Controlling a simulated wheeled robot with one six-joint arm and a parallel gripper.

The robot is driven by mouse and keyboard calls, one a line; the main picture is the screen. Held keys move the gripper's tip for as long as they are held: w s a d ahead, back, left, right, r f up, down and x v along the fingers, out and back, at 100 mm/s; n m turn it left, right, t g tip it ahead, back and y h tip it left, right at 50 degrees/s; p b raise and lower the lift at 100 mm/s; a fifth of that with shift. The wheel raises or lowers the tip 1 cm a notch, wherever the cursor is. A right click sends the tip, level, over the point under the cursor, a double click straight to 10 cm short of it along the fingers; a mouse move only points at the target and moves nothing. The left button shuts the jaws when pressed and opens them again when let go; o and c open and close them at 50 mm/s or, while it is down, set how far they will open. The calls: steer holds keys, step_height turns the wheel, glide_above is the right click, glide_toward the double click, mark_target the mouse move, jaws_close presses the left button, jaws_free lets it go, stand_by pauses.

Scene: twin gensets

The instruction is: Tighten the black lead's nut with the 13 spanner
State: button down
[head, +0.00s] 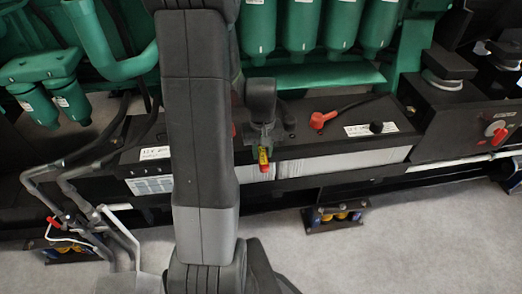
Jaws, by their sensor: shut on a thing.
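My gripper (262,138) is over the middle of the black battery box, partly behind my own arm. It is shut on a small yellow and red thing (263,158), which hangs in front of the box's front edge. This may be the 13 spanner, but its jaw end and any size mark cannot be made out. The black lead's nut cannot be made out; my gripper and arm hide part of the battery tops.
Green engine filters (341,25) hang close behind the batteries. A black panel with a red rotary switch (497,131) stands at the right. Grey pipes (75,185) with a red handle lie at the left. The grey floor in front is mostly clear.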

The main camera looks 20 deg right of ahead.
steer(key=shift+w, duration=0.1)
steer(key=c, duration=1.9)
jaws_free()
steer(key=shift+c, duration=0.2)
jaws_close()
steer(key=shift+r, duration=0.15)
steer(key=shift+r+p, duration=0.75)
steer(key=shift+p, duration=0.05)
step_height(320, 180, up, 5)
steer(key=p, duration=0.3)
steer(key=shift+f+p, duration=0.2)
steer(key=shift+p, duration=0.1)
